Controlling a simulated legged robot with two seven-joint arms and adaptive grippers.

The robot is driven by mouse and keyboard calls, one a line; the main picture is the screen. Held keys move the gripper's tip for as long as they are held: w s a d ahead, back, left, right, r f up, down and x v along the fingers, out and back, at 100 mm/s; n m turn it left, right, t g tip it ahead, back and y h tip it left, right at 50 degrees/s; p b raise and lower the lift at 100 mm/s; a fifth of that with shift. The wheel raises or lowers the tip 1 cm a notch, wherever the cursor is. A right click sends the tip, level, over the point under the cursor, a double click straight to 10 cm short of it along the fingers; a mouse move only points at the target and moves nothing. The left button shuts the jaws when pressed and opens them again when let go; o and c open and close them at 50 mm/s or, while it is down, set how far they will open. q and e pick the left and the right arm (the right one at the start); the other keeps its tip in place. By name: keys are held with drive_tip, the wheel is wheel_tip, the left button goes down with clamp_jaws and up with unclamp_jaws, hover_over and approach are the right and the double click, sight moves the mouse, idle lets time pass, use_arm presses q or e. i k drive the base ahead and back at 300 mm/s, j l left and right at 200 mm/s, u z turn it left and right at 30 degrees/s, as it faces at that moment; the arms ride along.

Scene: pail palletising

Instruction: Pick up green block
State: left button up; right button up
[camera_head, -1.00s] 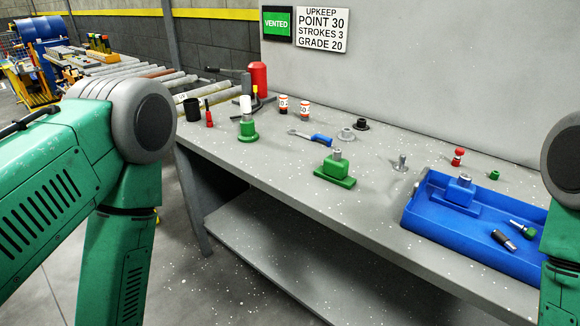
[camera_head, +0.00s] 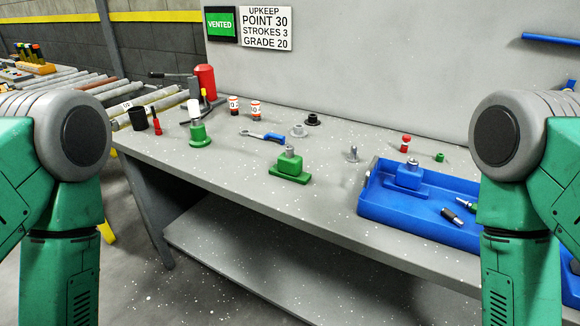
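The green block (camera_head: 289,167) stands upright on the grey workbench, left of the blue tray. It has a wide flat base and a grey metal fitting on top. Nothing touches it. My two green arms hang at the left and right edges of the view, well apart from the block. Neither gripper shows; both are below the frame.
On the workbench (camera_head: 240,177) a blue tray (camera_head: 412,217) holds a blue block (camera_head: 409,175). The bench's front edge near the green block is clear.

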sight(289, 166)
drive_tip(key=i+j, duration=0.15)
drive_tip(key=j, duration=0.25)
drive_tip(key=i+j, duration=0.2)
drive_tip(key=j, duration=0.2)
drive_tip(key=i+j+z, duration=0.1)
drive_tip(key=j, duration=0.25)
drive_tip(key=i+j, duration=0.25)
drive_tip(key=j, duration=0.15)
